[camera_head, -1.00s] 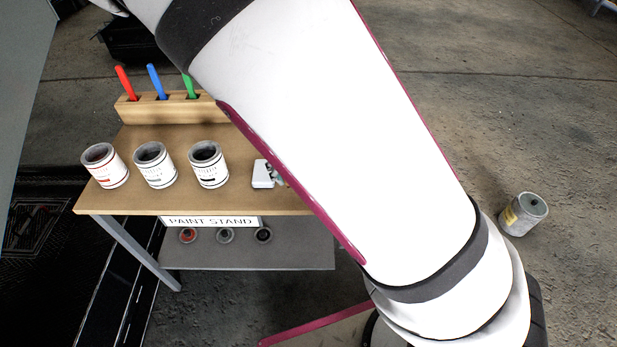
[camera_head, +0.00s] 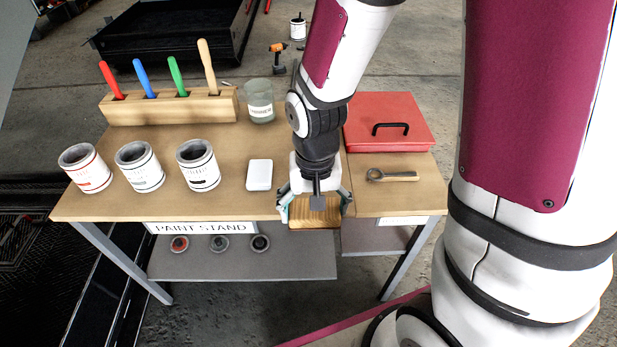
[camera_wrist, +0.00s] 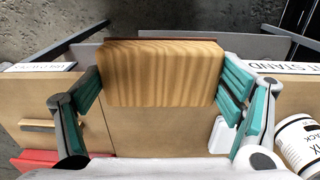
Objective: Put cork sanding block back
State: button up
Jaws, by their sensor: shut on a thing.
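The sanding block (camera_head: 314,218) is a light brown, grained rectangular block with a darker strip along one edge. My gripper (camera_head: 315,207) is shut on it, with one finger on each side. In the head view it is over the front edge of the paint stand (camera_head: 225,160), near the seam with the right-hand bench section (camera_head: 385,200). In the wrist view the block (camera_wrist: 160,75) lies between the teal finger pads and hides part of the worktop. I cannot tell its exact height above the edge.
A white box (camera_head: 260,174) lies left of my gripper, beyond it three paint cans (camera_head: 198,165). A wooden rack (camera_head: 170,107) with several coloured handles and a glass jar (camera_head: 260,100) stand behind. To the right are a red case (camera_head: 388,120) and a wooden-handled tool (camera_head: 393,176).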

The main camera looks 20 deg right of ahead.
jog(key=w+d, duration=0.1)
jog(key=w, duration=0.4)
jog(key=w+d+f+b, duration=0.1)
jog(key=w+d, duration=0.1)
jog(key=w, duration=0.2)
jog(key=w+d, duration=0.1)
jog(key=w, duration=0.4)
jog(key=shift+w+d+f, duration=0.15)
jog(key=shift+w+f, duration=0.1)
jog(key=shift+w, duration=0.1)
jog(key=shift+w+f+b, duration=0.25)
jog(key=shift+f+b, duration=0.05)
notch_tip(320, 180, down, 3)
jog(key=shift+f+b, duration=0.1)
jog(key=shift+b, duration=0.25)
jog(key=o, duration=0.9)
